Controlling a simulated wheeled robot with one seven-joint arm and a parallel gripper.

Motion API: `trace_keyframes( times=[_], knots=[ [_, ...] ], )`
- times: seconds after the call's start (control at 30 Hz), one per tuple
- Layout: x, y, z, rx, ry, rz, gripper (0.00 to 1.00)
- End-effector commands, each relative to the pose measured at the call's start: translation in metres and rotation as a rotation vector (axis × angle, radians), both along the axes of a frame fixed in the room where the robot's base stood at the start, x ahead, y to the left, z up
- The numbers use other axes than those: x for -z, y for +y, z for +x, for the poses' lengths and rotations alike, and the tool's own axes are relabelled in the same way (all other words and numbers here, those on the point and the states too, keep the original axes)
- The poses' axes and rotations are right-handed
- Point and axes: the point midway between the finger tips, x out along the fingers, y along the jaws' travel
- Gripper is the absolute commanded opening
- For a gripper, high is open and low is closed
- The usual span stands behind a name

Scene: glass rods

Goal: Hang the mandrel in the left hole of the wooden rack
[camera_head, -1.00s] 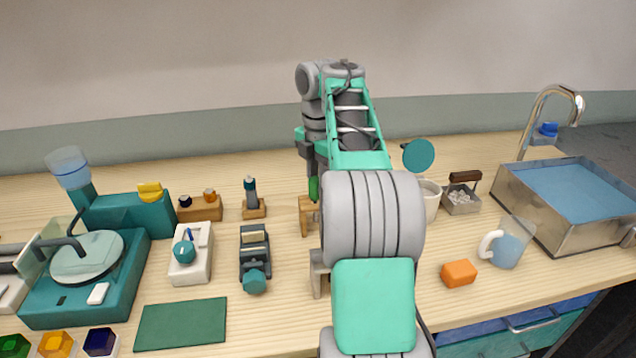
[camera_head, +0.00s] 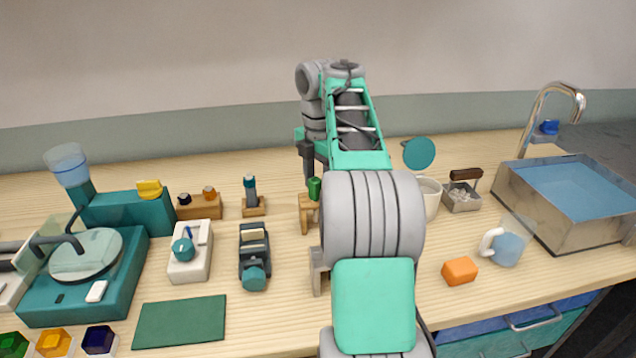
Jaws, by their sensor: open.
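The wooden rack (camera_head: 305,212) stands mid-table, and my arm hides its right part. A green handle (camera_head: 314,188), which looks like the mandrel's, stands upright at the top of the rack's visible left end. Its lower part is hidden, so I cannot tell exactly how it sits in a hole. My gripper (camera_head: 308,172) is open, just above and behind the handle and apart from it. My arm covers much of the gripper.
A grey stand (camera_head: 318,272) is in front of the rack, close to my arm. A white mug (camera_head: 430,197) is right of my arm.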

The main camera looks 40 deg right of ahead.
Motion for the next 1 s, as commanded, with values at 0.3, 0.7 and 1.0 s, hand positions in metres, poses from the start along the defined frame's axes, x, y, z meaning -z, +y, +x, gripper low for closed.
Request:
trace_keyframes(
  times=[0.3,0.7,1.0],
  knots=[
    [-0.018,0.000,0.000,0.000,-0.001,-0.001,0.49],
    [-0.079,0.000,0.000,0.000,0.000,0.000,0.49],
    [-0.085,0.071,-0.002,0.256,-0.052,0.033,0.49]
  ],
)
